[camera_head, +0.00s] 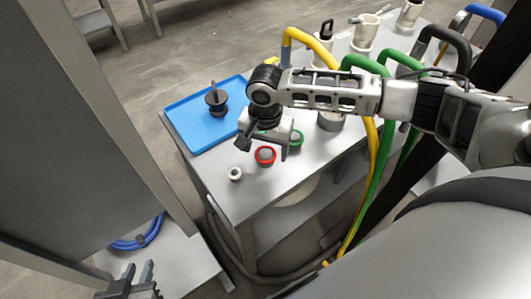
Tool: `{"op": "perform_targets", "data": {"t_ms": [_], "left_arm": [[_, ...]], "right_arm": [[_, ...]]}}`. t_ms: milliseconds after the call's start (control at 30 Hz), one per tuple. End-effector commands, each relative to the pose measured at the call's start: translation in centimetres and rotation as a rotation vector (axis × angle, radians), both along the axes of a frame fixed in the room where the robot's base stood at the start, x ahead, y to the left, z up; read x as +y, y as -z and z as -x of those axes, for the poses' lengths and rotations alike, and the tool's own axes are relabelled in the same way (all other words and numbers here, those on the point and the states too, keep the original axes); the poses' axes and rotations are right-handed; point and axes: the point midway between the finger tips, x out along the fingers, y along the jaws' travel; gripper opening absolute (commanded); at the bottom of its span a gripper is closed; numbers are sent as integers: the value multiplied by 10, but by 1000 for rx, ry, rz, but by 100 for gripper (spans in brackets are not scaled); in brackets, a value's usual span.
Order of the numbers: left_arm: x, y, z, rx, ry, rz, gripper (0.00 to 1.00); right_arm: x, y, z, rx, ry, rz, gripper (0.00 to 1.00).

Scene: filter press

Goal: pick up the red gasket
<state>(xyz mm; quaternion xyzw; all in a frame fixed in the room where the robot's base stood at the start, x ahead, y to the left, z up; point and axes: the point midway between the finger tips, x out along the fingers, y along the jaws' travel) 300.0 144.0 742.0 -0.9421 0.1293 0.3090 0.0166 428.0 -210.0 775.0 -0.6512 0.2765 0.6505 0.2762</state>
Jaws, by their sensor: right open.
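The red gasket (265,156), a small red ring with a dark grey centre, lies on the grey table near its front edge. My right gripper (262,147) is just behind and above it, pointing down. Its fingers are spread apart, one to the left and one to the right of the gasket. I see nothing held between them, and I cannot tell the exact height gap. My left gripper (137,268) is at the bottom left, away from the table. Its two fingers are apart and empty.
A green ring (297,138) lies close to the right of my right gripper, and a white ring (235,174) lies front left. A blue tray (190,125) holds a dark plunger-like part (215,102). Yellow and green hoses (371,170) hang at the right. A grey panel (90,110) stands at left.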

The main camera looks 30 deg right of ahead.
Motion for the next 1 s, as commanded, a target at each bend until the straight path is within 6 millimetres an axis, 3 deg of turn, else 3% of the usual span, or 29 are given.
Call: {"op": "perform_targets", "data": {"t_ms": [1000], "left_arm": [[-1,-11,-1,-2,-6,5,24]], "right_arm": [[0,4,0,0,0,-1,73]]}}
